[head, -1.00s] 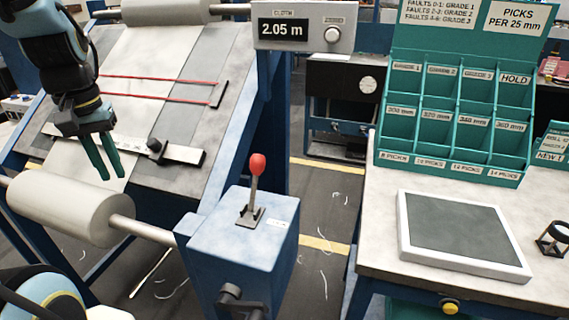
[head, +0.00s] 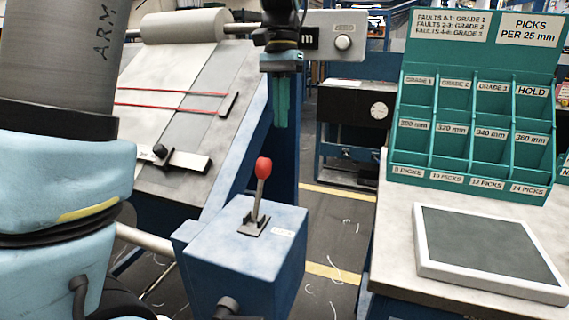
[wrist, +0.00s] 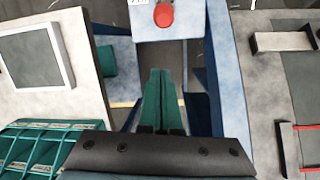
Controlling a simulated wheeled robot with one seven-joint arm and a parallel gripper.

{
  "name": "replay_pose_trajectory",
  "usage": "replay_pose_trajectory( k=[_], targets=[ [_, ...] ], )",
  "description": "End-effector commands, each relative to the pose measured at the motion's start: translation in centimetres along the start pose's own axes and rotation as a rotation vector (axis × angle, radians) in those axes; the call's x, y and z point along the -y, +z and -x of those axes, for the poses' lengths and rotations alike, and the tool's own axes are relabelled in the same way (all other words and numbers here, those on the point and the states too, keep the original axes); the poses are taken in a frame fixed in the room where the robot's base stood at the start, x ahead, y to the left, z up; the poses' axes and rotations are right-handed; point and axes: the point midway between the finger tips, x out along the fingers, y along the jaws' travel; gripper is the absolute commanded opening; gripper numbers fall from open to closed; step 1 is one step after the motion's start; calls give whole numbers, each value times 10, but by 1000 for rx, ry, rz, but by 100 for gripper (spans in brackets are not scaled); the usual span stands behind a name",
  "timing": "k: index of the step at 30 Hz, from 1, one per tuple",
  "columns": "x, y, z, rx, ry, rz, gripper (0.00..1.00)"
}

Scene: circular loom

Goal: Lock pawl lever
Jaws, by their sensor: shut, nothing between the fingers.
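The pawl lever (head: 262,188) is a metal stick with a red knob, standing nearly upright from a slotted plate on top of a blue box (head: 230,240). The red knob (wrist: 163,15) shows at the top edge of the wrist view, beyond my fingertips. My gripper (head: 281,122) points down in the head view, above and slightly right of the knob and apart from it. Its green fingers (wrist: 161,75) are closed together and empty.
A sloped cloth board (head: 190,130) with red cords lies left of the box. A table with a grey pad (head: 490,245) and a green sorting rack (head: 470,130) stand at right. Floor shows between box and table.

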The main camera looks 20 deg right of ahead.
Motion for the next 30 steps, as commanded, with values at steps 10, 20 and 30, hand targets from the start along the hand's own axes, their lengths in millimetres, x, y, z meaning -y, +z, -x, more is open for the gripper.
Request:
replay_pose_trajectory(
  k=[10,20,30],
  targets=[
    [-2,0,1,2,0,-5,0],
    [-2,1,-32,7,0,-4,0],
    [-2,1,-101,7,0,-3,0]
  ],
)
